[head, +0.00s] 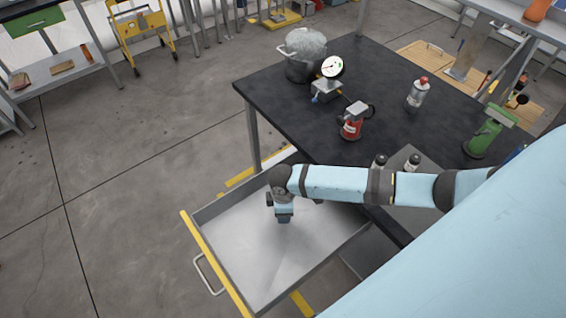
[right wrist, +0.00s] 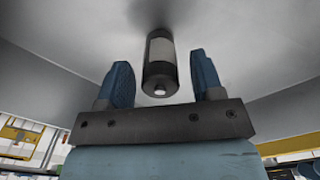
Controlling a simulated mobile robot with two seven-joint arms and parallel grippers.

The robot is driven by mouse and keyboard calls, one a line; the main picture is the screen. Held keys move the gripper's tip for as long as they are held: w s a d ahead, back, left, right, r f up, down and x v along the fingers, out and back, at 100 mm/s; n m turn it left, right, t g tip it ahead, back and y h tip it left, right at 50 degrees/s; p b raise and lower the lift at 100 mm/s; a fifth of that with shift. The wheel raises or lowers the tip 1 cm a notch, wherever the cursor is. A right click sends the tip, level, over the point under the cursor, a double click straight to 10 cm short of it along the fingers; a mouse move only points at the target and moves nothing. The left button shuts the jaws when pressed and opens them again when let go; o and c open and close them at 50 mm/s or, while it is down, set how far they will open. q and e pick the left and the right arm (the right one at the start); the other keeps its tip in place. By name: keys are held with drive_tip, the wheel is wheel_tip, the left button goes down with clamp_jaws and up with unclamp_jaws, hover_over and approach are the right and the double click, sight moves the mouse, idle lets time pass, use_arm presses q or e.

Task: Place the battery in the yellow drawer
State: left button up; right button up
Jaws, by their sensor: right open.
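The yellow drawer (head: 215,262) is pulled open under the dark table, with yellow edging, grey walls and a metal handle. My right gripper (head: 284,217) points down inside it. In the right wrist view, the open gripper (right wrist: 160,85) has a blue finger on each side of the battery (right wrist: 160,60), with a gap at both sides. The battery is a dark cylinder with a pale band, its far end close to the drawer floor. I cannot tell whether it touches the floor. In the head view the battery is not distinguishable. My left gripper is not in view.
The table (head: 300,115) holds a pot (head: 303,55), a gauge (head: 332,67), a red device (head: 352,122), a bottle (head: 417,93) and a green object (head: 488,132). Two dark-topped cylinders (head: 412,162) stand near my right forearm. The rest of the drawer floor looks empty.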

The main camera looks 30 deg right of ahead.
wheel_tip(320, 180, up, 11)
drive_tip(key=s+a+f+m+t+y, duration=0.2)
drive_tip(key=a, duration=0.3)
drive_tip(key=s+a+f+m+t+y, duration=0.1)
drive_tip(key=s+a+f+t+y, duration=0.15)
drive_tip(key=a, duration=0.25)
drive_tip(key=s+d+m+t+h, duration=0.1)
drive_tip(key=s+d+m+t, duration=0.2)
drive_tip(key=s+m+t, duration=0.3)
drive_tip(key=s, duration=0.3)
drive_tip(key=shift+d+r, duration=0.25)
drive_tip(key=shift+d, duration=0.1)
drive_tip(key=shift+s+t, duration=0.1)
drive_tip(key=shift+t, duration=0.15)
